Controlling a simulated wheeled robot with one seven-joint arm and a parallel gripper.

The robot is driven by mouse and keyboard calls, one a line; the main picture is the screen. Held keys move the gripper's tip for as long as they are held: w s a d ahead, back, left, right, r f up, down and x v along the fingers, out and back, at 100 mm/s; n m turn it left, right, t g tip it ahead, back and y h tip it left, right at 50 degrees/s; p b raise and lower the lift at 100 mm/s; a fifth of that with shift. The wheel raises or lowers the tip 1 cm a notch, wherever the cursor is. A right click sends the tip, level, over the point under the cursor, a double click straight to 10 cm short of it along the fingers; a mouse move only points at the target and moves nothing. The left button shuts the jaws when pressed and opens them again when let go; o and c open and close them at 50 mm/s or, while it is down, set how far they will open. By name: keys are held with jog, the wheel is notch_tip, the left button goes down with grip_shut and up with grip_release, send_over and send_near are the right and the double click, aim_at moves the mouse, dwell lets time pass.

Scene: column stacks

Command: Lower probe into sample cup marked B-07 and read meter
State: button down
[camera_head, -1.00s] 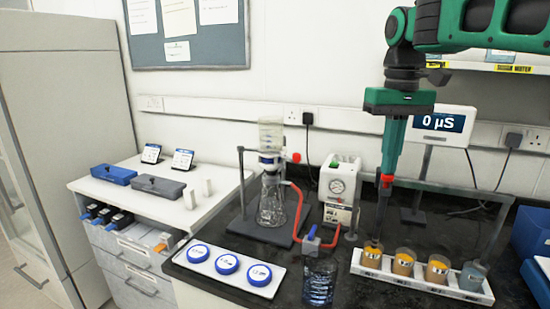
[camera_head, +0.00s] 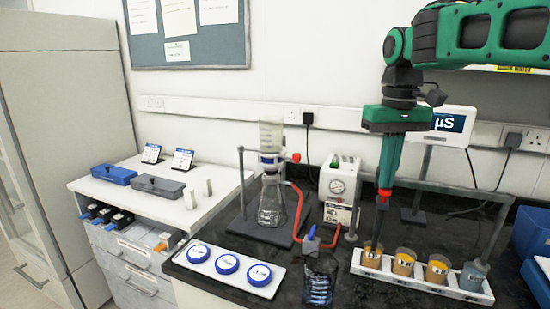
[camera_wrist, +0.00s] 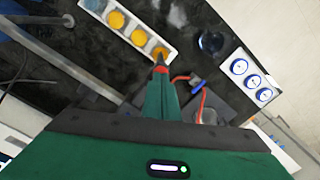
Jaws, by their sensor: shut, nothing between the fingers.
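My gripper (camera_head: 377,228) points down with a red band and a thin dark tip. It is shut. The dark tip is at the leftmost sample cup (camera_head: 371,261), over or just inside its mouth; I cannot tell how deep. In the wrist view the tip (camera_wrist: 160,60) overlaps the edge of that cup. Two more orange-filled cups (camera_head: 403,266) (camera_head: 437,272) and a grey one (camera_head: 472,277) stand in the white rack (camera_head: 455,292). Cup labels are too small to read. The meter (camera_head: 452,122) shows "µS"; my arm hides its digits.
A flask on a stand (camera_head: 271,203) with red tubing and a gauge unit (camera_head: 341,178) stand left of the cups. A glass beaker (camera_head: 319,285) is in front. A white tray (camera_head: 213,271) holds blue-lidded dishes. A metal frame surrounds the rack; blue bins are at right.

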notch_tip(320, 180, up, 7)
dwell(1.0)
jog(key=s+d+f+m, duration=0.2)
jog(key=s+d+f, duration=0.3)
jog(key=s+f, duration=0.3)
jog(key=s+d+f+m, duration=0.3)
jog(key=s+d+f, duration=0.3)
jog(key=s+f, duration=0.3)
jog(key=s+d+f+m, duration=0.2)
jog(key=s+d+f, duration=0.3)
jog(key=s+f, duration=0.4)
jog(key=shift+s+d+f+m, duration=0.1)
jog(key=shift+s+d+m, duration=0.2)
jog(key=shift+d+m, duration=0.1)
